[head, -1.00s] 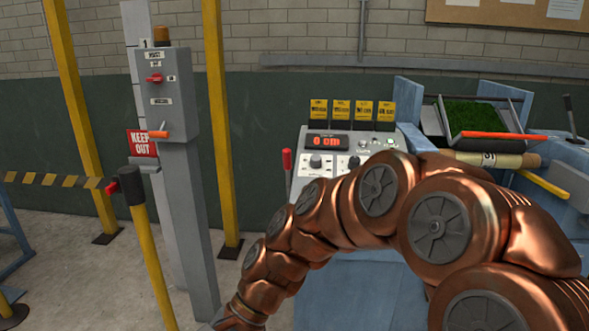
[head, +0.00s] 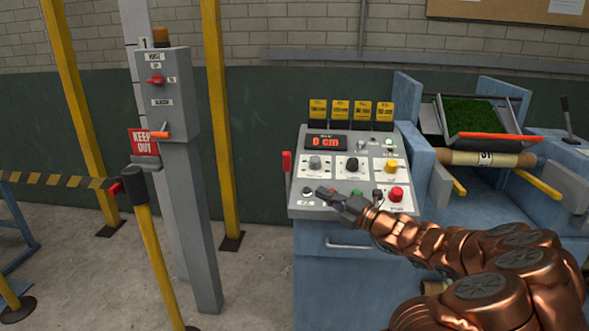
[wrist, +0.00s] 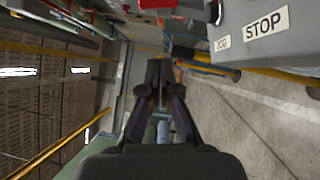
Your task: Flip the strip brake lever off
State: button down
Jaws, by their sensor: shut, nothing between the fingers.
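No label that I can read names the strip brake lever. A red-handled lever (head: 287,164) stands upright at the left side of the grey control console (head: 372,152). An orange-handled lever (head: 158,135) sticks out from the grey box on the post, and a black lever (head: 567,113) stands at the far right. My gripper (head: 322,192) is over the lower left of the console face, right of and below the red handle and apart from it. In the wrist view my gripper (wrist: 158,85) has its fingertips together with nothing between them.
The console carries knobs, a red button (head: 396,194) and a display (head: 326,142) reading "0 cm". A "STOP" label (wrist: 266,22) shows close in the wrist view. A turf tray (head: 476,116) is at the right. A yellow-black barrier (head: 60,181) stands left; floor between post and console is clear.

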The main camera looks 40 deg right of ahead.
jog(key=shift+w+a, duration=0.1)
jog(key=shift+a, duration=0.05)
jog(key=x, duration=0.9)
jog(key=shift+w+a+r+p, duration=0.1)
jog(key=shift+w+a+p, duration=0.1)
jog(key=shift+w+p, duration=0.15)
jog(key=shift+w+d+r, duration=0.1)
jog(key=shift+w+d, duration=0.25)
jog(key=shift+w, duration=0.25)
jog(key=shift+w+d+r, duration=0.1)
jog(key=shift+w+d, duration=0.25)
jog(key=shift+w, duration=0.2)
jog(key=shift+w+d+r+p, duration=0.25)
jog(key=shift+w+d+p, duration=0.1)
jog(key=shift+w, duration=0.3)
